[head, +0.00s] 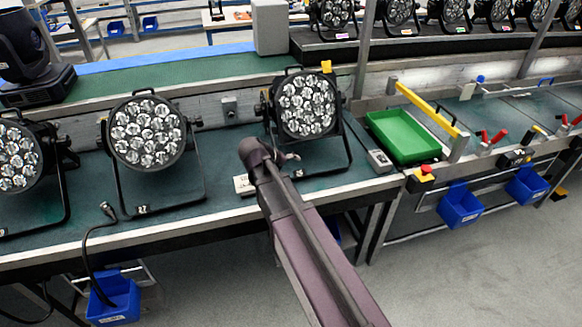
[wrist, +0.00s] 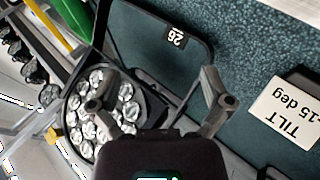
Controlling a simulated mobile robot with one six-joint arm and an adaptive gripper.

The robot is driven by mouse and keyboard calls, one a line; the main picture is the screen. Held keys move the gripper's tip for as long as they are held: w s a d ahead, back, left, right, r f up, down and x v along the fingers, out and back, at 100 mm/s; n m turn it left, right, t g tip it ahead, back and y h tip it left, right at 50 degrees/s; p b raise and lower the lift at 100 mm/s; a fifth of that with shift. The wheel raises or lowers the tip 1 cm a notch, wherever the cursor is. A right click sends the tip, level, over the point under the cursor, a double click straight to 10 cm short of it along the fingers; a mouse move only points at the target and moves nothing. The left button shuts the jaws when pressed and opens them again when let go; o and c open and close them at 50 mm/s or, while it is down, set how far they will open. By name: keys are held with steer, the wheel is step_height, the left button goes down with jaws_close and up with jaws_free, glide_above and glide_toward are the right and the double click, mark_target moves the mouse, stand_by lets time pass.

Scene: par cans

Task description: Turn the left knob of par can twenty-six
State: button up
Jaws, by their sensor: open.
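Par can twenty-six (head: 306,105) stands in its black yoke on the green bench in the head view. In the wrist view its lens face (wrist: 125,92) is at lower left, and its yoke foot carries an upside-down "26" label (wrist: 174,37). In the head view its left knob (head: 262,107) is a small dark shape at the left side of the yoke. I cannot make that knob out in the wrist view. My gripper (head: 292,157) is below and in front of the lamp; in the wrist view it is open (wrist: 158,72), with nothing seen between its fingers.
A "TILT -15 deg" card (wrist: 285,110) lies on the bench; it shows as a pale block (head: 243,185) left of my arm. Another par can (head: 146,132) stands to the left. A green tray (head: 403,136) and a red stop button (head: 425,170) are to the right.

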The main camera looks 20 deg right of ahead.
steer(key=shift+s+r+g+y+p, duration=0.1)
steer(key=shift+s+g+y+p, duration=0.5)
steer(key=shift+s, duration=1)
steer(key=s+a+r+g+y+p, duration=0.1)
steer(key=s+a+y+p, duration=0.1)
steer(key=s, duration=0.4)
steer(key=s+a+r+m+g+y+p, duration=0.1)
steer(key=s+y+p, duration=0.3)
steer(key=s, duration=0.3)
steer(key=shift+a+r+y, duration=0.35)
steer(key=shift+a+y, duration=0.05)
steer(key=c, duration=0.6)
steer(key=shift+d, duration=0.1)
